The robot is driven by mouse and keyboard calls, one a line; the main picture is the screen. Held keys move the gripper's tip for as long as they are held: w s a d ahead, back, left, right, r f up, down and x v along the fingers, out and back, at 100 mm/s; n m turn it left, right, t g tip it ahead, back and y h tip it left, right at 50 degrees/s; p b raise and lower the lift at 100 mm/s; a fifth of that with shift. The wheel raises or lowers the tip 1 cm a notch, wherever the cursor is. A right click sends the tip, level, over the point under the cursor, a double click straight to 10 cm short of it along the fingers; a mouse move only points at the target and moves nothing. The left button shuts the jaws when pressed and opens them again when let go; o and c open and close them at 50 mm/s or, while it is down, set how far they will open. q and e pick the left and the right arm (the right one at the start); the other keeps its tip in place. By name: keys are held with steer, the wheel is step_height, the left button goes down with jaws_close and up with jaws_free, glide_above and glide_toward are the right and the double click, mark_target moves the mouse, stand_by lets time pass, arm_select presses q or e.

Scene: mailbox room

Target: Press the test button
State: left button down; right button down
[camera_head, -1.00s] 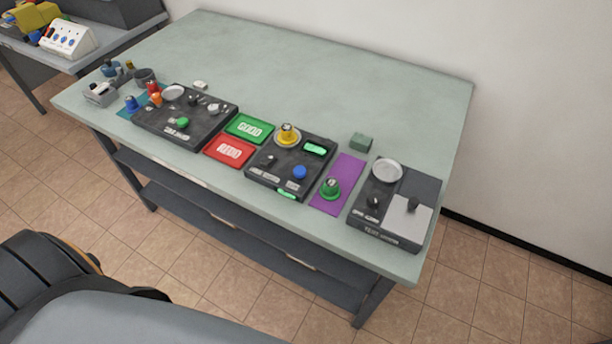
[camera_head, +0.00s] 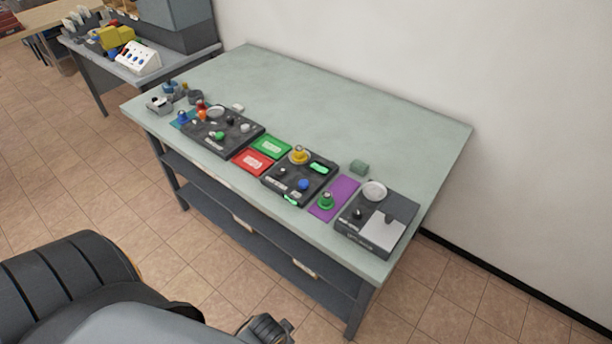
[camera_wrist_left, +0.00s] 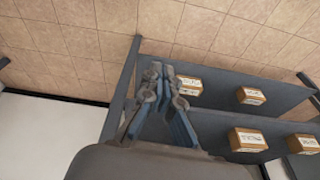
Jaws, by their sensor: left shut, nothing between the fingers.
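Three dark control panels lie along the near edge of the grey-green table. The middle panel (camera_head: 271,187) bears a blue button (camera_head: 303,184), a yellow knob (camera_head: 299,155) and lit green parts. The left panel (camera_head: 228,148) bears a green button (camera_head: 219,135) and small knobs. The right panel (camera_head: 350,228) bears a round white disc (camera_head: 374,191) and a knob. The labels are too small to read, so I cannot tell which is the test button. My left gripper (camera_wrist_left: 163,72) is shut and empty in the left wrist view, against the table's lower shelves. My right gripper is not in view.
A green plate (camera_head: 271,147), a red plate (camera_head: 252,162) and a purple mat (camera_head: 333,208) lie between panels. The table's back (camera_head: 340,105) is clear. A second table with a white box (camera_head: 138,58) stands at the back left. Boxes (camera_wrist_left: 249,139) sit on the shelves.

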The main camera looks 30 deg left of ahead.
arm_select(q)
steer(key=w+a+r+n+t+p, duration=0.1)
steer(key=w+a+r+n+p, duration=0.15)
steer(key=r, duration=0.65)
steer(key=w+a+r+n+p, duration=0.1)
steer(key=w+r+p, duration=0.25)
steer(key=r, duration=0.65)
steer(key=w+a+r+n+t+p, duration=0.15)
steer(key=w+r, duration=0.25)
steer(key=r, duration=0.5)
steer(key=w+a+r+n+t, duration=0.1)
steer(key=w+a+n, duration=0.3)
steer(key=w+n, duration=0.4)
steer(key=w+a+r+n+t+p, duration=0.1)
steer(key=w+a+n, duration=0.3)
steer(key=w+n, duration=0.4)
steer(key=w+a+r+n+t, duration=0.2)
steer(key=w+a+r+n, duration=0.1)
steer(key=w+n, duration=0.5)
steer(key=shift+w+a+r+p, duration=0.2)
steer(key=shift+w+a+p, duration=0.15)
steer(key=shift+a, duration=0.2)
steer(key=shift+f, duration=0.1)
